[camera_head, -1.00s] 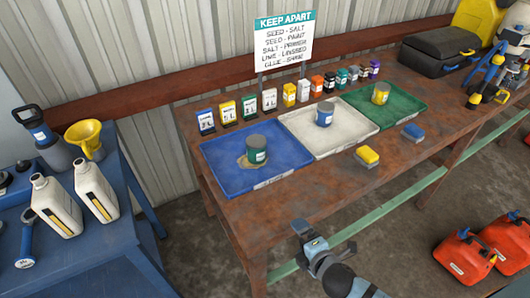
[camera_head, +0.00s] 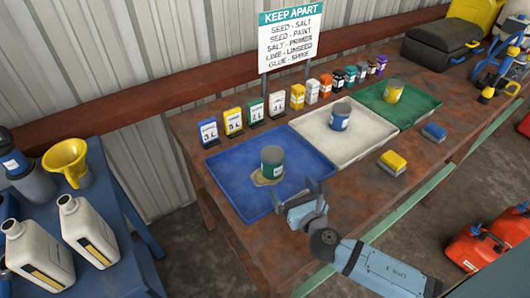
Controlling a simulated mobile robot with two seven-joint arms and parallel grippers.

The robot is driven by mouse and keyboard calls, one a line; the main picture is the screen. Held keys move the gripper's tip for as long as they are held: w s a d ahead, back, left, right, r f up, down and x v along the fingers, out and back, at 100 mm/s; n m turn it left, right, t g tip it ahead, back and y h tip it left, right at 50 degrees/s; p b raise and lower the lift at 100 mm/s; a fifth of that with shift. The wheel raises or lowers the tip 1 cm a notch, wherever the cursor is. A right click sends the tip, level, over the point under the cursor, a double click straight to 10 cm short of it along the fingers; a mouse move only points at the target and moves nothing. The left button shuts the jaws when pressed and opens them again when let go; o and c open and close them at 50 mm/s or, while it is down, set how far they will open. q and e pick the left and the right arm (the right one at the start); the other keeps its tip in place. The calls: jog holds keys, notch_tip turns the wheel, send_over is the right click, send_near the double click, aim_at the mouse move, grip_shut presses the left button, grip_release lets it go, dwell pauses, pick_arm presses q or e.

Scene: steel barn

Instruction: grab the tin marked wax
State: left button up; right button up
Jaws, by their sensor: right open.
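Three tins stand in trays on the rusty-brown table. A green tin (camera_head: 272,163) is in the blue tray (camera_head: 236,190), on a tan puddle-like patch. A blue tin (camera_head: 340,117) is in the white tray (camera_head: 352,149), and a yellow tin (camera_head: 392,91) is in the green tray (camera_head: 419,103). Each has a pale label, too small to read, so I cannot tell which is marked wax. My right gripper (camera_head: 300,188) is open and empty, over the blue tray's right front edge, to the right of and nearer than the green tin, apart from it. My left gripper is not in view.
A row of small containers and cards (camera_head: 257,111) lines the table's back, below a "KEEP APART" sign (camera_head: 291,38). Yellow (camera_head: 393,161) and blue (camera_head: 434,131) sponge-like blocks lie in front of the trays. A blue bench (camera_head: 120,225) with jugs stands left; red cans (camera_head: 475,247) are on the floor.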

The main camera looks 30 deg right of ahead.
jog(key=p, duration=0.1)
send_near(273, 154)
jog(key=w, duration=0.4)
jog(key=shift+w+f, duration=0.25)
jog(key=shift+f, duration=0.05)
jog(key=shift+w+d, duration=0.1)
jog(key=shift+w, duration=0.35)
jog(key=w, duration=0.4)
jog(key=shift+w+d+r+p, duration=0.1)
jog(key=shift+w+d+p, duration=0.1)
jog(key=shift+w+p, duration=0.2)
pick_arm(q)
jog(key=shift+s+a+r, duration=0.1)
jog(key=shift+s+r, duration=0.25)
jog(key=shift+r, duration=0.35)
pick_arm(e)
jog(key=shift+c, duration=1.3)
jog(key=c, duration=0.7)
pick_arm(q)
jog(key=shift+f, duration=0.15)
pick_arm(e)
jog(key=shift+c, duration=0.7)
jog(key=shift+r, duration=0.15)
